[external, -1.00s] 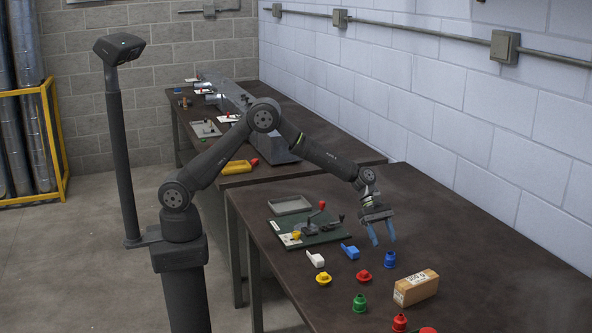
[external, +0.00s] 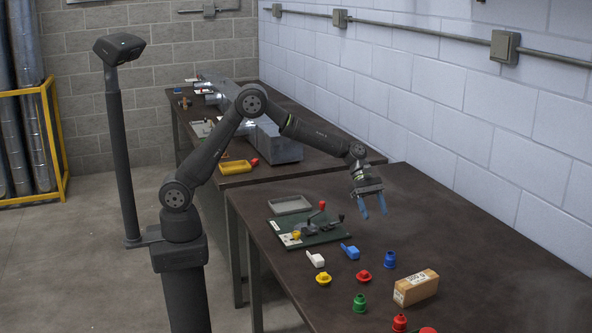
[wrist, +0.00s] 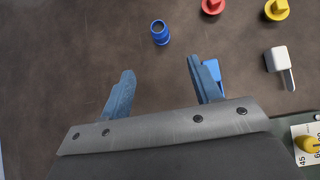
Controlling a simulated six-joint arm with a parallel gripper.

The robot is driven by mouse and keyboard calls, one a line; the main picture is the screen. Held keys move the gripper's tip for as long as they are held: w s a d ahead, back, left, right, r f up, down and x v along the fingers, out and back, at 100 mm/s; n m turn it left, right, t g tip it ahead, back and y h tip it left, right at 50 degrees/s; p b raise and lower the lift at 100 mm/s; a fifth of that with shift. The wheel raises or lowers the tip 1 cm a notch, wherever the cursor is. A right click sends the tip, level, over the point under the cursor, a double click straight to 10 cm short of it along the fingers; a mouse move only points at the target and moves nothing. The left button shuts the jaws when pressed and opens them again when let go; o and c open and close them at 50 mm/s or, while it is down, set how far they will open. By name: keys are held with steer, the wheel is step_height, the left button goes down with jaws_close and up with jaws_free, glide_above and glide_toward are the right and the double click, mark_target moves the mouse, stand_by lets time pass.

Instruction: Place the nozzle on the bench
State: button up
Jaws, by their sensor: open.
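My gripper (external: 374,214) is open and empty, its blue fingers pointing down above the bench (external: 480,225). In the wrist view its fingers (wrist: 160,66) stand apart with bare bench between them. A blue hollow nozzle-like piece (external: 389,259) stands upright on the bench, below and in front of the gripper; it also shows in the wrist view (wrist: 160,32), beyond the fingertips. Similar green (external: 360,303) and red (external: 399,323) pieces stand nearer the camera. I cannot tell which piece the task calls the nozzle.
A cardboard box (external: 416,287) lies right of the small pieces. Red (external: 363,276) and yellow (external: 323,278) flanged pieces and white (external: 316,260) and blue (external: 350,251) paddle-shaped pieces lie near a green fixture (external: 318,234). A grey tray (external: 290,204) is behind. The bench's right side is clear.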

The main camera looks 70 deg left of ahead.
glide_toward(390, 258)
steer(key=f, duration=0.1)
steer(key=d+f, duration=0.1)
steer(key=w+d+f, duration=0.1)
steer(key=f, duration=0.1)
steer(key=shift+d, duration=0.15)
steer(key=shift+x, duration=2.7)
steer(key=shift+f, duration=0.15)
steer(key=c, duration=1.1)
